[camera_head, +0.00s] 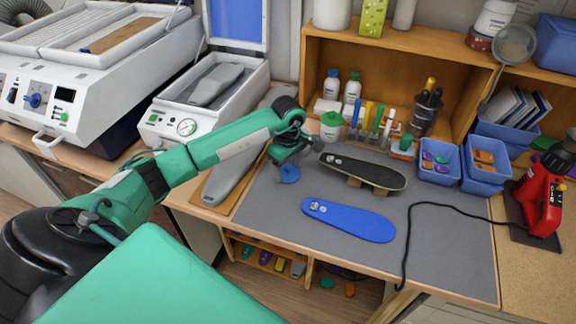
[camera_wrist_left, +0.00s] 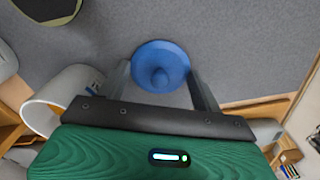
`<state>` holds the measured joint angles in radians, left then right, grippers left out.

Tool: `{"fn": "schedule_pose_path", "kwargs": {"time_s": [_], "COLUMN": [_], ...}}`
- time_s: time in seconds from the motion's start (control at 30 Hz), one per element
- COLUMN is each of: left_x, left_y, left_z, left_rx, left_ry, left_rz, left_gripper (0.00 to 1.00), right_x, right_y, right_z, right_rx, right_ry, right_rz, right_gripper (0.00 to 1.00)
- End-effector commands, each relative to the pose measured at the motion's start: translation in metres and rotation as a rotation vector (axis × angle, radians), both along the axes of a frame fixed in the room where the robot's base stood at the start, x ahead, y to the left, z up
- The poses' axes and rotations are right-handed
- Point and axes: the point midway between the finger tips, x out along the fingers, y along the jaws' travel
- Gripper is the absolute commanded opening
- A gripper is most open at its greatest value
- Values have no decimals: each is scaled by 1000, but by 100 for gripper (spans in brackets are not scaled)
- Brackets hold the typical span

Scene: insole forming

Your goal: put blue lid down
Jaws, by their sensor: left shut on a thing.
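A round blue lid (camera_head: 289,174) with a small central knob is held by my left gripper (camera_head: 288,160) above the left part of the grey mat (camera_head: 300,255). In the left wrist view the lid (camera_wrist_left: 160,62) sits between the two fingers of the gripper (camera_wrist_left: 160,80), which are shut on it. I cannot tell whether the lid touches the mat. My right gripper is not in view.
A blue insole (camera_head: 350,220) lies on the mat in front, and a dark insole (camera_head: 365,172) on a wooden stand behind. A black cable (camera_head: 408,235) crosses the mat's right side.

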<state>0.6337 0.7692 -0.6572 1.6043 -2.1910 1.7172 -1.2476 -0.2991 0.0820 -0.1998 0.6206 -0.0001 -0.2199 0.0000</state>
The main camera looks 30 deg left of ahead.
Motion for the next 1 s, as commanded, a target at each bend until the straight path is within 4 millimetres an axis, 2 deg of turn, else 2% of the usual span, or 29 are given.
{"fn": "schedule_pose_path", "kwargs": {"time_s": [0.07,0.1,0.2,0.47,0.57,0.63,1.0], "left_x": [0,0,0,0,0,1,1], "left_y": [0,0,0,0,0,0,0], "left_z": [-4,-2,-2,-2,2,6,80], "left_rx": [0,0,0,0,0,1,1], "left_ry": [0,0,0,0,0,-3,-5], "left_rz": [0,0,0,0,0,0,-1], "left_gripper": [45,72,88,88,88,88,88], "right_x": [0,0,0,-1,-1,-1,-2], "right_y": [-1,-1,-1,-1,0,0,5], "right_z": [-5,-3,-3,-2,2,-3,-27], "right_rx": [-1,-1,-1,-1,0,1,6], "right_ry": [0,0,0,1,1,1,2], "right_rz": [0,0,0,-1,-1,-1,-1], "right_gripper": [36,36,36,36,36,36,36]}}
